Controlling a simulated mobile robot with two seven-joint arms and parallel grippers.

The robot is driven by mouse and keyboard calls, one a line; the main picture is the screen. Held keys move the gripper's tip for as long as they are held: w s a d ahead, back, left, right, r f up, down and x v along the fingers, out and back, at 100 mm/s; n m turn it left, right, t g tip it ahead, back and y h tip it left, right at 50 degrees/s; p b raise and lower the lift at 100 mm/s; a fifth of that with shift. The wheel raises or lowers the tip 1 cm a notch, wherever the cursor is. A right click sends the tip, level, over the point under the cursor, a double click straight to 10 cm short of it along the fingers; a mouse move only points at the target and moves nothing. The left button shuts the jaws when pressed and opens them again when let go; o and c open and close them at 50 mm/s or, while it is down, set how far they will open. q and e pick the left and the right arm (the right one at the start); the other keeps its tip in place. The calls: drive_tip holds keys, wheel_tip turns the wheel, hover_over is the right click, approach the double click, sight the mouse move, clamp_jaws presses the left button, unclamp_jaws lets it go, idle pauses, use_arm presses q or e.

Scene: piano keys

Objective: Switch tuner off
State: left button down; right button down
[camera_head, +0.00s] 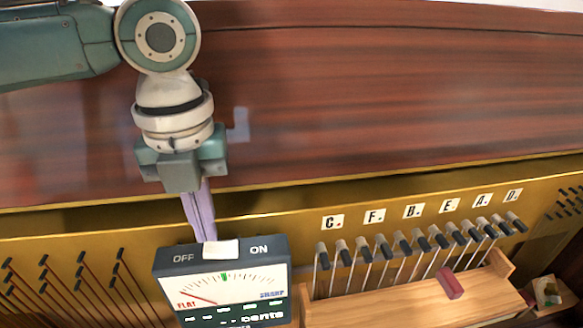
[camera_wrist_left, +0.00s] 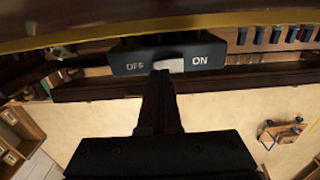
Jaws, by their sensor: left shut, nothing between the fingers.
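The tuner (camera_head: 178,285) is a dark box with a dial face, at the bottom middle of the head view. Its top edge carries OFF at the left and ON at the right, with a white switch (camera_head: 221,249) between them. In the left wrist view the switch (camera_wrist_left: 169,65) sits between the two words, slightly toward ON. My left gripper (camera_head: 208,238) is shut and empty. Its fingertips point down at the left part of the switch; whether they touch it I cannot tell. My right gripper is not in view.
A gold rail (camera_head: 290,205) runs behind the tuner. Several dark-tipped hammers (camera_head: 420,243) stand at the right under letter labels. A red block (camera_head: 449,282) lies on a wooden tray (camera_head: 400,305). The red-brown wooden panel (camera_head: 400,90) above is bare.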

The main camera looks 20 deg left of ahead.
sight(212, 248)
use_arm(q)
drive_tip(key=shift+f+b, duration=0.65)
drive_tip(key=shift+f, duration=0.35)
idle(0.8)
wheel_tip(212, 248, up, 7)
drive_tip(key=p, duration=0.7)
drive_tip(key=shift+r+p, duration=0.1)
drive_tip(key=shift+p, duration=0.25)
drive_tip(key=shift+d, duration=0.1)
